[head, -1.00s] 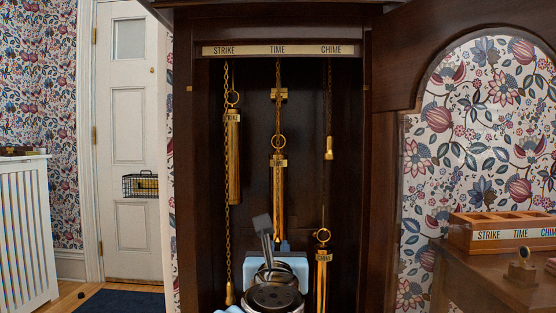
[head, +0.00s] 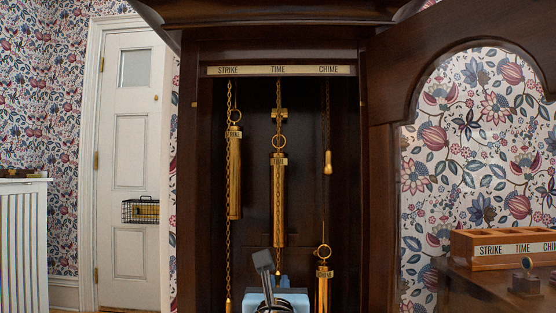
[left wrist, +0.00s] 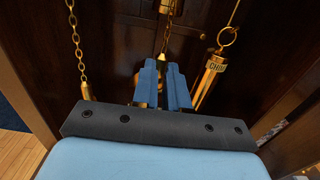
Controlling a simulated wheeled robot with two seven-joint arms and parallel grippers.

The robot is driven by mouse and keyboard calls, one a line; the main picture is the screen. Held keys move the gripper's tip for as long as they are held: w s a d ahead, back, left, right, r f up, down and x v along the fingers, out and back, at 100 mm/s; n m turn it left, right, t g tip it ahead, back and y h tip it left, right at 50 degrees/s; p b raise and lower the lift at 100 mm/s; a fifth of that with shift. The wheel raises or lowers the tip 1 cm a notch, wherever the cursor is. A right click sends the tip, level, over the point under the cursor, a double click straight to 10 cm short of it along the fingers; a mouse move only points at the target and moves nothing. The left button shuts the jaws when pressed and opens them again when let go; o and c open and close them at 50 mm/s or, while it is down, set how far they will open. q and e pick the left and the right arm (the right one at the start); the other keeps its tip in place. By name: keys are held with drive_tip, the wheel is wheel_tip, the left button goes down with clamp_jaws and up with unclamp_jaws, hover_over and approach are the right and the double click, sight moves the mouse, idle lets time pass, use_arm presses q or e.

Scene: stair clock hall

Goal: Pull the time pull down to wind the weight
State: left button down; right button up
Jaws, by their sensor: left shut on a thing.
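The brass time weight (head: 278,200) hangs from its chain under the TIME label, in the middle of the open clock case. Its lower end shows at the top of the left wrist view (left wrist: 167,6). My left gripper (head: 282,281) is low in the case, below the time weight. In the left wrist view its blue fingers (left wrist: 161,85) are shut on the time pull (left wrist: 162,92), a brass piece mostly hidden by them. The time pull's chain (left wrist: 167,35) runs up from there. My right gripper is out of view.
The strike weight (head: 234,180) hangs to the left, with the strike pull (head: 228,306) low beside it. The chime weight (head: 323,288) hangs low, close right of my gripper; the chime pull (head: 327,163) is high. The open door (head: 385,200) stands right.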

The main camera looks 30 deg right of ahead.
use_arm(q)
wheel_tip(320, 180, down, 7)
drive_tip(key=b, duration=0.1)
drive_tip(key=shift+f, duration=0.2)
idle(0.5)
drive_tip(key=c, duration=1.9)
unclamp_jaws()
drive_tip(key=shift+w, duration=0.1)
drive_tip(key=o, duration=0.9)
drive_tip(key=shift+w, duration=0.15)
drive_tip(key=v, duration=1.2)
drive_tip(key=shift+s+r, duration=0.25)
drive_tip(key=shift+s, duration=0.05)
drive_tip(key=shift+r, duration=0.1)
